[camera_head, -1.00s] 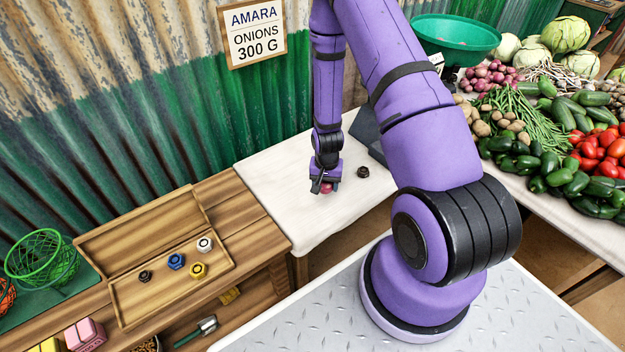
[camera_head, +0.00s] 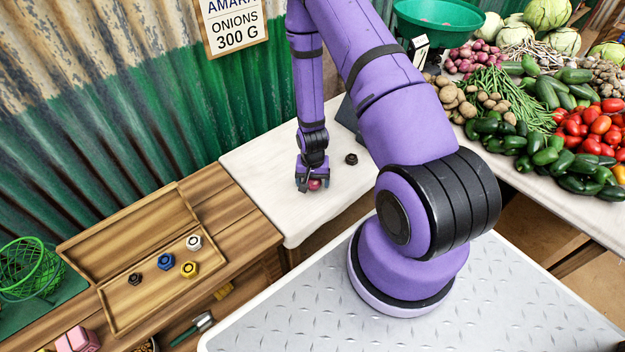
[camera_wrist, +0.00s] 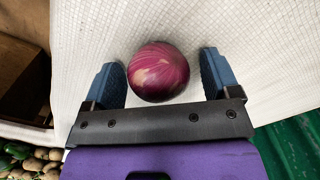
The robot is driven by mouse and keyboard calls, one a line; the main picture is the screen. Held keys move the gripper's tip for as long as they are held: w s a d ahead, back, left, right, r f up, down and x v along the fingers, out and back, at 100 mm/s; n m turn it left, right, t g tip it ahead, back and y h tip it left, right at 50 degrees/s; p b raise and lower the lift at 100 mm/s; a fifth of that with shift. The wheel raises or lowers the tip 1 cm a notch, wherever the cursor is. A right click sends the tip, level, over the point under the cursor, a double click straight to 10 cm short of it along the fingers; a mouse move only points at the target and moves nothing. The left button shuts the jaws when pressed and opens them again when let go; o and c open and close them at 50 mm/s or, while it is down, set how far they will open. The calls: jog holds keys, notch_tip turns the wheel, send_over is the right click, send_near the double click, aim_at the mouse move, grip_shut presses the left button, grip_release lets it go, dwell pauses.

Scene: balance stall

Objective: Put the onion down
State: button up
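A red-purple onion (camera_wrist: 158,72) rests on the white cloth (camera_wrist: 245,45) between my gripper's two blue fingers. In the wrist view a gap shows on each side of the onion, so the fingers do not touch it. My gripper (camera_wrist: 163,80) is open around it. In the head view my gripper (camera_head: 308,186) points down at the white table (camera_head: 262,165), with the onion (camera_head: 314,184) showing as a small red spot at the fingertips.
A black weight (camera_head: 351,159) stands just right of my gripper. A wooden tray (camera_head: 120,318) with several coloured weights lies at left. The green scale bowl (camera_head: 440,25) and heaped vegetables are at right. The sign (camera_head: 233,25) reads onions 300 G. Bare cloth lies left of my gripper.

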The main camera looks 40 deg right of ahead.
jog(key=s+a+r+n+t, duration=0.1)
jog(key=a+r+n, duration=0.15)
jog(key=r, duration=1.75)
jog(key=a+r+n+t, duration=0.2)
jog(key=a+r, duration=0.2)
jog(key=r, duration=1.7)
jog(key=s+a+r+n+t, duration=0.1)
jog(key=s+a+r+n, duration=0.1)
jog(key=s+r, duration=0.6)
jog(key=s+a+r+n+t, duration=0.1)
jog(key=s+a+r+n, duration=0.1)
jog(key=s+r, duration=0.5)
jog(key=s, duration=0.3)
jog(key=shift+a+r, duration=0.3)
jog(key=shift+r, duration=0.05)
